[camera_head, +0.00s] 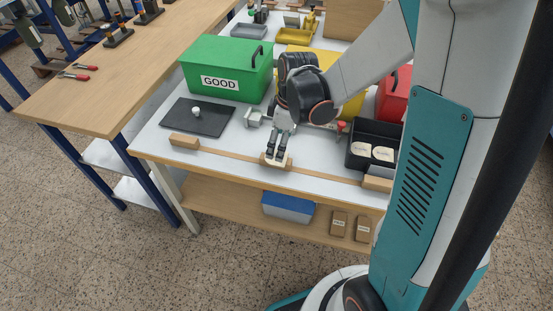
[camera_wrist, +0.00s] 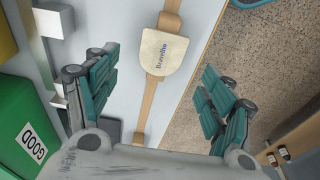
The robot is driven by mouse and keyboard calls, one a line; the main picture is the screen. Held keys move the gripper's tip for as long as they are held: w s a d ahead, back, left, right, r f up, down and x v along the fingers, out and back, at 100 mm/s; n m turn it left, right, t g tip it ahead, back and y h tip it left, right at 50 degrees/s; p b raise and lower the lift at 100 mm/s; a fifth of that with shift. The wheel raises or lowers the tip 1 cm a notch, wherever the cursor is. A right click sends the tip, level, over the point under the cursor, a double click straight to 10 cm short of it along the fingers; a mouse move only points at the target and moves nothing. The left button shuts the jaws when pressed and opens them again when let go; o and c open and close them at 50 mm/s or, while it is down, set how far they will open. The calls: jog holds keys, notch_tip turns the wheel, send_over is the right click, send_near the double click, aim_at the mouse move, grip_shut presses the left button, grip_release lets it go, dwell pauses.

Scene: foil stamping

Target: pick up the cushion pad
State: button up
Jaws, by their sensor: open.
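A cream pad with dark lettering and one rounded end (camera_wrist: 165,53) lies flat on a wooden strip. It is the likely cushion pad, though its label does not name it so. In the head view this pad (camera_head: 268,164) is partly hidden by my fingers. My gripper (camera_head: 278,154) points down over it, and I cannot tell the exact height gap. In the wrist view my gripper (camera_wrist: 159,64) is open, with one finger on each side and the pad between and beyond them, apparently untouched.
The wooden strip (camera_head: 225,154) runs along the white table's front edge, with a wooden block (camera_head: 184,141) at left. A black tray (camera_head: 357,160) with cream pieces stands right. A green GOOD box (camera_head: 245,62), dark plate (camera_head: 210,122) and grey fixture (camera_head: 253,118) stand behind.

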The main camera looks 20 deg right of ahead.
jog(key=f+b, duration=0.1)
jog(key=f, duration=0.2)
jog(key=f+b, duration=0.1)
jog(key=f, duration=0.1)
jog(key=shift+w+a+b, duration=0.2)
jog(key=shift+a+b, duration=0.15)
jog(key=shift+a, duration=0.05)
jog(key=c, duration=0.8)
